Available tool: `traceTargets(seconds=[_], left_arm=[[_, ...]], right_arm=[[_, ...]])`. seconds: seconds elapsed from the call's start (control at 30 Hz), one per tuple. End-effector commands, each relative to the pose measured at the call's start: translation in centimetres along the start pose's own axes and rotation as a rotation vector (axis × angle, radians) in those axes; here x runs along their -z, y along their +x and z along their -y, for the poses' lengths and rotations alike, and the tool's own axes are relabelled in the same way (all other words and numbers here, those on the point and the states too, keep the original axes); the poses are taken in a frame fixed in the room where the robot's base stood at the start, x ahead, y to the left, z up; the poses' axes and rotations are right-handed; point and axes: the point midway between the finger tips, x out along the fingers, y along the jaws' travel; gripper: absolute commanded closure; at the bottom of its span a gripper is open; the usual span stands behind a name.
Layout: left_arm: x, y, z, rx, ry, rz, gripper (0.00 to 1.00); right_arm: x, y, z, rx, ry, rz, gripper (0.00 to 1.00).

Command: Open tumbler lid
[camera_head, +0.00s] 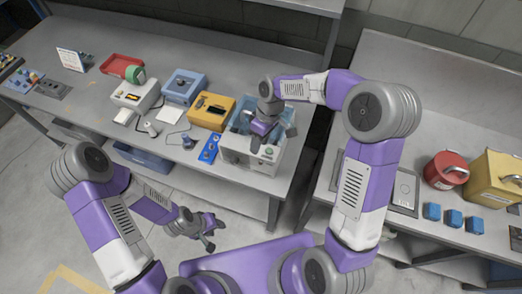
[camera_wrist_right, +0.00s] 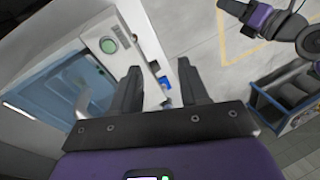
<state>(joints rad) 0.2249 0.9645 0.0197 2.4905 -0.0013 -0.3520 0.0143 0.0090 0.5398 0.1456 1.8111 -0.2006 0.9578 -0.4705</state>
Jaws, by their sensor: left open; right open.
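The tumbler (camera_head: 265,165) is a pale box-shaped machine at the right end of the long table, with a green button on its front. Its bluish see-through lid (camera_head: 240,122) is partly hidden by my right arm, and I cannot tell for sure whether it is shut. My right gripper (camera_head: 258,140) is over the tumbler, near its front edge. In the right wrist view the tumbler (camera_wrist_right: 120,25) and its lid (camera_wrist_right: 45,95) lie left of the open, empty fingers. My left gripper (camera_head: 207,238) is open and empty over the floor, away from the table.
A yellow box (camera_head: 211,111), a blue box (camera_head: 184,86) and a white device (camera_head: 137,94) stand left of the tumbler. A blue plate (camera_head: 209,149) lies close to its left. The right table (camera_head: 400,150) holds a red pot (camera_head: 446,170) and a yellow container (camera_head: 492,180).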

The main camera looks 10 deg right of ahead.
Motion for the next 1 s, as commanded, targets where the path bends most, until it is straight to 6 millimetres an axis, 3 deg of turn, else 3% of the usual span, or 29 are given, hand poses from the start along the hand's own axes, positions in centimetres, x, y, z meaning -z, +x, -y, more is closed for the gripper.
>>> traceTargets(seconds=[0.2, 0.5, 0.67, 0.77, 0.8, 1.0], left_arm=[[0.0, 0.0, 0.0, 0.0, 0.0, 0.0, 0.57], [0.0, 0.0, 0.0, 0.0, 0.0, 0.0, 0.57], [0.0, 0.2, 0.1, 0.0, 0.0, 0.0, 0.57], [0.0, 0.8, 0.3, 0.0, 0.0, 0.0, 0.57], [0.1, 1.1, 0.4, 0.0, 0.0, 0.0, 0.57], [0.1, 2.9, 1.1, 0.0, 0.0, 0.0, 0.57]], right_arm=[[-0.1, 1.7, 0.0, 0.01, 0.035, -0.014, 0.56], [-0.1, 1.8, 0.0, 0.01, 0.041, -0.016, 0.56], [-0.3, 3.1, -0.1, 0.018, 0.063, -0.022, 0.79], [-1.0, 6.7, -0.1, 0.039, 0.13, -0.041, 0.94], [-1.4, 8.7, 0.0, 0.049, 0.171, -0.053, 1.0], [-5.2, 19.6, 1.2, 0.095, 0.462, -0.122, 1.0]])
